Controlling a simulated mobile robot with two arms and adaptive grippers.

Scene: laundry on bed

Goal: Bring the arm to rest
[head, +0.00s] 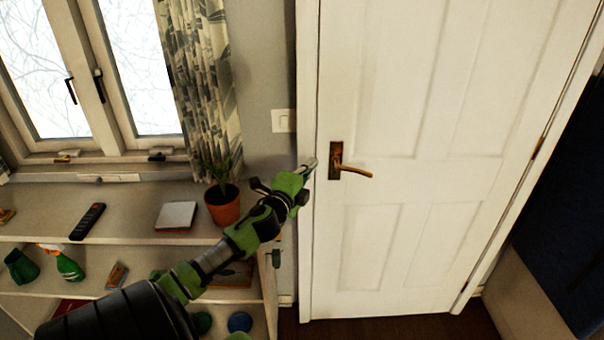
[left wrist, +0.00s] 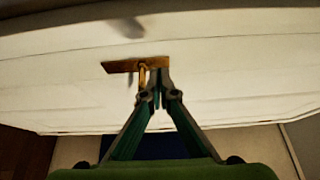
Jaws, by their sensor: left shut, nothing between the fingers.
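My left arm reaches up from the bottom left in the head view. Its green and black gripper (head: 311,165) is shut and empty, just left of the brass door handle (head: 353,172). The handle is on a white panelled door (head: 440,150), which looks closed. In the left wrist view the two fingers of my left gripper (left wrist: 157,80) meet in front of the handle's brass plate (left wrist: 122,67). I cannot tell whether the fingertips touch the plate. My right gripper is not in view.
A shelf unit (head: 135,215) stands under the window, close below my left arm. On it are a potted plant (head: 223,207), a black remote (head: 88,221) and a small stack of books (head: 176,216). A spray bottle (head: 68,265) is lower down. A patterned curtain (head: 200,80) hangs above.

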